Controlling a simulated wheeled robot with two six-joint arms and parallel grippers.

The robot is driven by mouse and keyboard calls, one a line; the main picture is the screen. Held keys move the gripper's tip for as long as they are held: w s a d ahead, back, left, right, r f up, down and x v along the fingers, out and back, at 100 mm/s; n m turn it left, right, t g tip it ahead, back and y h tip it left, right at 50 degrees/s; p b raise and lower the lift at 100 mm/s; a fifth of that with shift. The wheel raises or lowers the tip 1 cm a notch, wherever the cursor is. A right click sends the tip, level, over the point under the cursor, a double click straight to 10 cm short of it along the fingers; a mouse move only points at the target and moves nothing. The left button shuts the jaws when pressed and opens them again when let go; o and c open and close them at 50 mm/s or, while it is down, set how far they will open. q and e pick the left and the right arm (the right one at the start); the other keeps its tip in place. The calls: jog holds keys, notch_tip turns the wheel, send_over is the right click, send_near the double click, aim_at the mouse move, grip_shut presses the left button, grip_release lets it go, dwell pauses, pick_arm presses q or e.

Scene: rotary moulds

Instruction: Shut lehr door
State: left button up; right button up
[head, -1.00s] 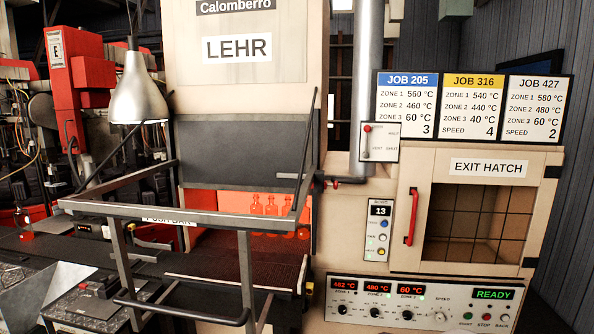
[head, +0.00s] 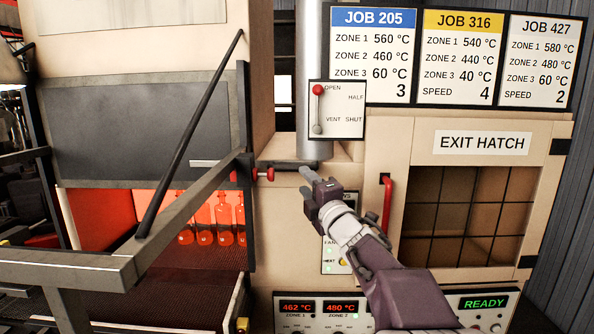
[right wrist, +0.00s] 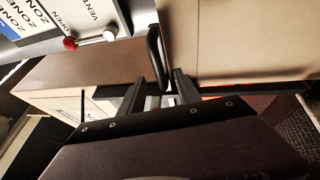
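The lehr door (head: 130,125) is a dark grey panel on the beige lehr at the left of the head view. It stands raised, with a glowing orange opening below it. A small pale handle (head: 206,163) is at its lower right. A dark bar (head: 285,165) with red knobs (head: 269,174) sticks out beside the door. My right gripper (head: 306,182) is near this bar's right end. In the right wrist view its fingers (right wrist: 160,90) are apart, with a black bar (right wrist: 154,55) just ahead between them; contact is unclear. My left gripper is out of view.
Orange bottles (head: 208,222) stand inside the opening. A grey frame (head: 130,255) stands before it. A damper plate (head: 337,108) with a red-knobbed lever is above my right gripper. The exit hatch (head: 466,215) with its red handle (head: 386,205) and a control panel (head: 320,308) are at right.

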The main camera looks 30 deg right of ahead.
aim_at(294, 169)
jog(key=p+x, duration=0.2)
jog(key=x, duration=0.6)
jog(key=shift+w+a+p, duration=0.15)
jog(key=shift+p, duration=0.2)
jog(key=shift+a+r, duration=0.2)
jog(key=shift+r, duration=0.05)
jog(key=shift+f, duration=0.1)
jog(key=shift+c, duration=0.3)
jog(key=shift+d, duration=0.1)
grip_shut()
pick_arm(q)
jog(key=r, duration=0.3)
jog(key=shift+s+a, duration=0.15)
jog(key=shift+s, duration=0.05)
pick_arm(e)
jog(key=shift+w, duration=0.1)
jog(key=shift+f, duration=0.15)
